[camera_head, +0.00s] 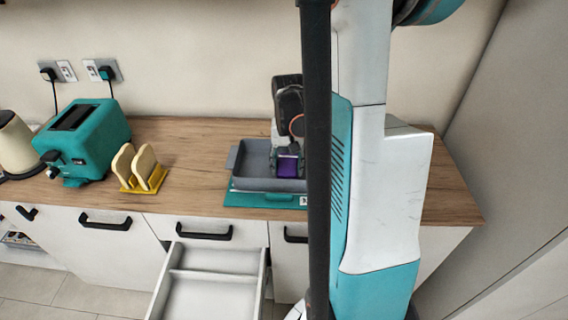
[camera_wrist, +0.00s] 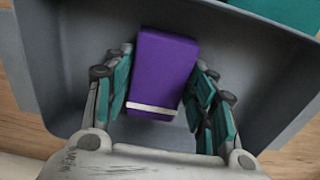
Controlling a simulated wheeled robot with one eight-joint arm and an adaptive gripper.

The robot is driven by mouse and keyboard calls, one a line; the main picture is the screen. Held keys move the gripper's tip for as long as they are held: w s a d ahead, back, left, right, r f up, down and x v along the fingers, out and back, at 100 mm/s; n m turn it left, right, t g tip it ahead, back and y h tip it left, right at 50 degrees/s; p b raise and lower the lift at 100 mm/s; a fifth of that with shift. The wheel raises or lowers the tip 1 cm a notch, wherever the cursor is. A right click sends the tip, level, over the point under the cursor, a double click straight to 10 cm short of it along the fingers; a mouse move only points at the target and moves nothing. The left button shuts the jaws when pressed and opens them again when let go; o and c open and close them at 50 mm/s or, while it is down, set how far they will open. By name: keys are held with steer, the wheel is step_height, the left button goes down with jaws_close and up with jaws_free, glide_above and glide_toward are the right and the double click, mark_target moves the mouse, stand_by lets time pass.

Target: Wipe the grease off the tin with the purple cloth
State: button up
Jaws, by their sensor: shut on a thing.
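The purple cloth (camera_wrist: 163,70) is a folded block with a pale band near its lower edge in the wrist view. My gripper (camera_wrist: 160,85) is shut on it, with teal finger pads on both sides. The cloth also shows in the head view (camera_head: 288,166), inside the grey tin (camera_head: 254,160). The tin has a handle at its left end, and its inner walls surround my fingers in the wrist view (camera_wrist: 80,40). I cannot tell whether the cloth touches the tin's floor. No grease is clearly visible; cloth and gripper cover part of the floor. My arm hides the tin's right end.
The tin stands on a teal mat (camera_head: 262,200) on the wooden counter (camera_head: 205,150). A teal toaster (camera_head: 84,140) and a yellow rack with bread slices (camera_head: 142,168) stand to the left. An open, empty-looking drawer (camera_head: 212,285) juts out below the counter.

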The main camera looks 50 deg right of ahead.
mark_target(307, 173)
steer(key=shift+s+d, duration=1)
steer(key=shift+s, duration=0.15)
steer(key=shift+s+d, duration=0.95)
steer(key=shift+s, duration=0.2)
steer(key=shift+w, duration=0.1)
steer(key=shift+w+a, duration=0.65)
steer(key=shift+w+a, duration=0.1)
steer(key=shift+w+a, duration=0.9)
steer(key=shift+w, duration=0.2)
steer(key=shift+w+a, duration=0.9)
steer(key=shift+w, duration=0.2)
steer(key=shift+r, duration=0.15)
step_height(307, 173, up, 10)
steer(key=p, duration=0.7)
